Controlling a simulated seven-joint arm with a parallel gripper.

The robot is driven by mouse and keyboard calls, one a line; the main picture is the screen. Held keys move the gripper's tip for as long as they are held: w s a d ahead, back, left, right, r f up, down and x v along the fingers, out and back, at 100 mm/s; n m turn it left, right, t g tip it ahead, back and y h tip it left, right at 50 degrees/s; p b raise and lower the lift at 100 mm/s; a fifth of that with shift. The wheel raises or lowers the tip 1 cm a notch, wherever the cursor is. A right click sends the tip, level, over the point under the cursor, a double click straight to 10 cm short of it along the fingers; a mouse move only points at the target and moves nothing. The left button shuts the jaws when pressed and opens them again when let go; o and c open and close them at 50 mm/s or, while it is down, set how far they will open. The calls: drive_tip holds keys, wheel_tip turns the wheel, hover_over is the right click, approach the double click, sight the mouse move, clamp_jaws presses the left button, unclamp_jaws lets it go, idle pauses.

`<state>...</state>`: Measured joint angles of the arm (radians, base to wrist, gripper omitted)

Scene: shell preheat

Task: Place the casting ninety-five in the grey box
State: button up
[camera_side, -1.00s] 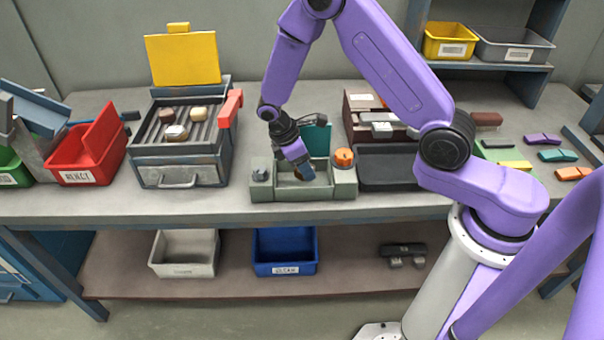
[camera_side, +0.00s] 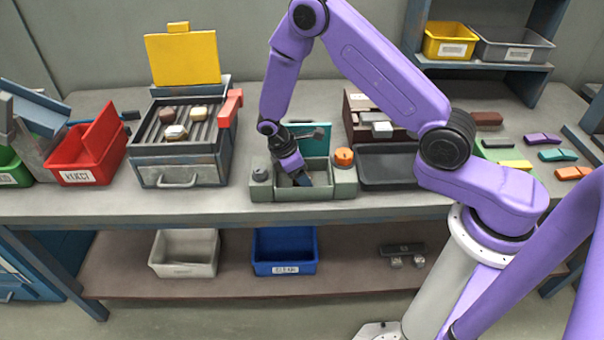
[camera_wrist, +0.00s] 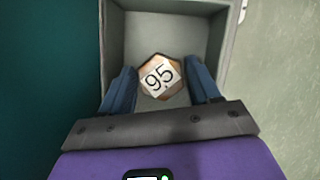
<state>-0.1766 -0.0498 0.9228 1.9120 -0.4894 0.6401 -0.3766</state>
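The casting marked 95 (camera_wrist: 160,77), a brown piece with a white top, lies in a grey tub in the wrist view. The tub belongs to the grey-green bench unit (camera_side: 342,184). My gripper (camera_side: 303,181) reaches down into this tub. In the wrist view its two blue fingers (camera_wrist: 163,88) are apart, on either side of the casting, with small gaps visible. The side view hides the casting. A dark grey labelled box (camera_side: 515,55) stands on the upper right shelf. A light grey labelled box (camera_side: 183,270) stands on the lower shelf.
A grill (camera_side: 180,148) with several castings and a raised yellow lid stands to the left. A red bin (camera_side: 88,178) is beyond it. A dark tray (camera_side: 385,180) sits right of the tub. A yellow bin (camera_side: 448,48) and a blue bin (camera_side: 284,268) stand beside the grey boxes.

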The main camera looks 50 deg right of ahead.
drive_tip(key=s+a+r+t, duration=0.1)
drive_tip(key=a+r, duration=0.2)
drive_tip(key=r, duration=0.5)
drive_tip(key=s+a+r, duration=0.1)
drive_tip(key=a+r, duration=0.2)
drive_tip(key=r, duration=0.5)
drive_tip(key=s+d+r+y, duration=0.2)
drive_tip(key=s+r, duration=0.1)
drive_tip(key=s, duration=1)
drive_tip(key=s+d+r+t+y, duration=0.1)
drive_tip(key=s+r, duration=0.3)
drive_tip(key=s, duration=0.8)
drive_tip(key=shift+s+d+n+y, duration=0.3)
drive_tip(key=shift+s+d+y, duration=0.05)
drive_tip(key=shift+d+y, duration=0.35)
